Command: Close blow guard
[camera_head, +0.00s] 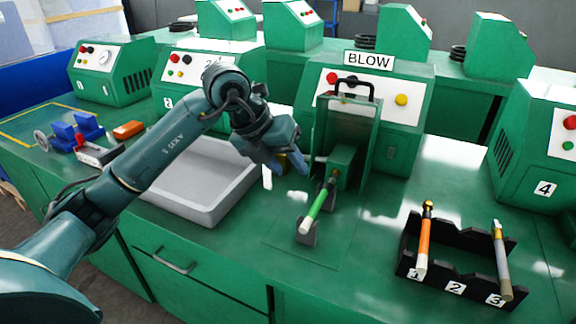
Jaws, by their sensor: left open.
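The BLOW station (415,112) is a green box with red and yellow buttons under a white "BLOW" sign (369,61). Its guard (318,128) is a green-framed, see-through panel standing upright before the box, with a black handle (356,82) at its top. A green block (345,165) shows at its base, and a green rod (318,205) extends from there to a grey rest. My left gripper (286,174) is open, just left of the guard and below its handle level, apart from the handle. A small yellowish thing between its fingers is partly hidden. My right gripper is not in view.
A grey tray (207,210) lies under my left arm. A black rack (460,262) numbered 1 to 3 holds an orange rod and a grey rod at right. Station 4 (540,135) stands at far right. Bench between BLOW and the rack is clear.

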